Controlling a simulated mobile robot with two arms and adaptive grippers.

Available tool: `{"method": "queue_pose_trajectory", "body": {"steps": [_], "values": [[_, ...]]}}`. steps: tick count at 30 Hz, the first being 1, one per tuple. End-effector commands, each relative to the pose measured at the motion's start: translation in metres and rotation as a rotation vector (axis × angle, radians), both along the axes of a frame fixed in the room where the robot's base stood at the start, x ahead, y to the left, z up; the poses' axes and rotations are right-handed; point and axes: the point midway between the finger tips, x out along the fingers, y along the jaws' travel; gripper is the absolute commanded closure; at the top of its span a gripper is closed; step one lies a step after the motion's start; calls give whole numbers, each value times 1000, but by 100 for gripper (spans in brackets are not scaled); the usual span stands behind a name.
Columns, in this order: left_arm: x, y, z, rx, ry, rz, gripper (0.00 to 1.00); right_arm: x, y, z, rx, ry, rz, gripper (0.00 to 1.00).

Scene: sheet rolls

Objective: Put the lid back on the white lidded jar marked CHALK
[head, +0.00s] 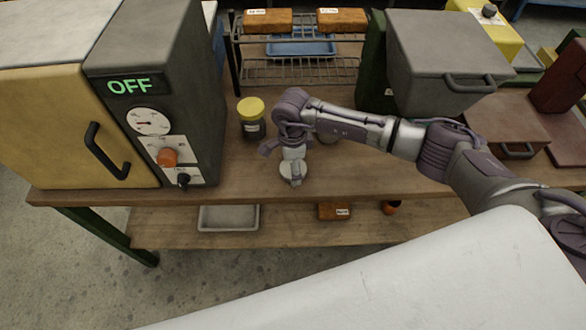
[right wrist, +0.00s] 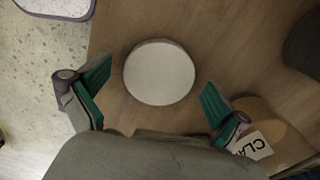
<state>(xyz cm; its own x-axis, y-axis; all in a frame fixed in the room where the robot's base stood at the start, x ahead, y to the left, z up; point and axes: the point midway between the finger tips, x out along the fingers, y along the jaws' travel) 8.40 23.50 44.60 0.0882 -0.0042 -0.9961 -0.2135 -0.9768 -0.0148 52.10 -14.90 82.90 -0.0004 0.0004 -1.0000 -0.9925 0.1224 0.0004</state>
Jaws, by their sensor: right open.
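A round white disc (right wrist: 160,72) lies on the wooden bench in the right wrist view; it also shows near the bench's front edge in the head view (head: 286,174). It looks like a flat lid, but I cannot tell whether a jar is under it. My right gripper (right wrist: 157,82) is open above it, with the green-padded fingers apart on either side and not touching it. In the head view the right gripper (head: 293,168) partly covers the disc. No CHALK marking is readable. My left gripper is not in view.
A tan round top with a label starting "CLA" (right wrist: 258,122) is close to one finger. A yellow-lidded jar (head: 252,120) stands behind left, beside the oven (head: 150,95) showing OFF. A grey lidded box (head: 440,60) and a wire rack (head: 300,70) stand behind.

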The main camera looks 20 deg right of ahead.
Motion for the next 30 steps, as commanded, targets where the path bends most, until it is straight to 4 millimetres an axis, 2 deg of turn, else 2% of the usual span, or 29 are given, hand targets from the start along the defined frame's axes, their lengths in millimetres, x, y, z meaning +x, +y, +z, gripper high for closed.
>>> {"method": "queue_pose_trajectory", "body": {"steps": [5, 12, 13, 25, 30], "values": [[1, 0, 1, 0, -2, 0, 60, 0, 0, 1, 0, 0, 0, 0], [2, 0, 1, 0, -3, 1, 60, 0, 0, 1, 0, 0, 0, 40], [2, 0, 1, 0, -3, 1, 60, 0, 0, 1, 0, 0, 0, 43], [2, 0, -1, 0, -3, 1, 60, 0, 0, 3, 0, -1, 0, 44], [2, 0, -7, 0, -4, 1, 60, 1, 0, 17, 1, -3, 1, 44]]}}
